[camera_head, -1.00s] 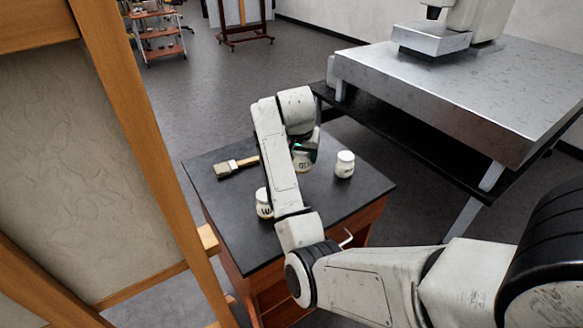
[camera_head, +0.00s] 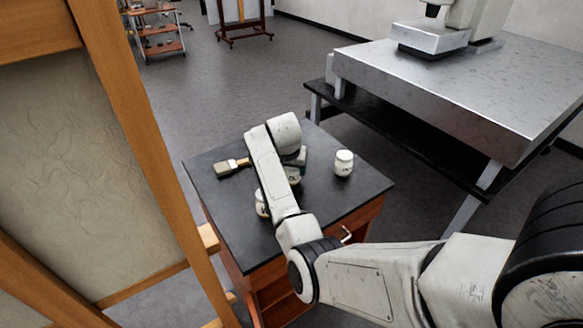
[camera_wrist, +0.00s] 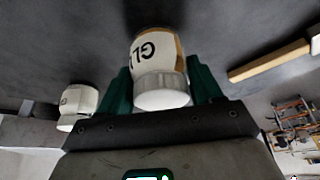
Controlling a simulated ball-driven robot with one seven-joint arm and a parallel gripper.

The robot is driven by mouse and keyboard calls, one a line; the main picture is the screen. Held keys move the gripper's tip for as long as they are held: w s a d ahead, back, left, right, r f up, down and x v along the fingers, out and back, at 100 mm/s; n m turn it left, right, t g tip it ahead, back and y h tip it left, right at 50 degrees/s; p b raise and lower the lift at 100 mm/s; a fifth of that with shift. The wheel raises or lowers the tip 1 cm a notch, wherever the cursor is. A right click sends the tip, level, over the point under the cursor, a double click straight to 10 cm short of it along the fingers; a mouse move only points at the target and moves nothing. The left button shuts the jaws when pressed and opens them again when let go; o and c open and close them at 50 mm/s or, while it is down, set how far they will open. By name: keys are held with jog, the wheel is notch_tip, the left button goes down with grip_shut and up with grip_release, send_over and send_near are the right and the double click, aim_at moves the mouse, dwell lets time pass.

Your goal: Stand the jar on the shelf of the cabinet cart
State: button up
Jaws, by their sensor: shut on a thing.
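In the head view this jar (camera_head: 293,176) is mostly hidden by my arm, over the black top of a wooden cabinet cart (camera_head: 335,200). I cannot tell whether it touches the top. My gripper (camera_head: 298,158) is largely hidden there too. A second white jar (camera_head: 344,163) stands at the right of the top, and a third (camera_head: 262,203) is partly behind my arm. The cart's open shelf space (camera_head: 280,298) shows low at the front, partly hidden.
A flat brush (camera_head: 232,167) lies at the left of the top. A wooden easel with a canvas (camera_head: 75,170) stands close on the left. A steel table (camera_head: 450,90) with a dark lower shelf is at the right.

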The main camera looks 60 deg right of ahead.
jog(key=shift+f, duration=0.15)
jog(key=o, duration=1.2)
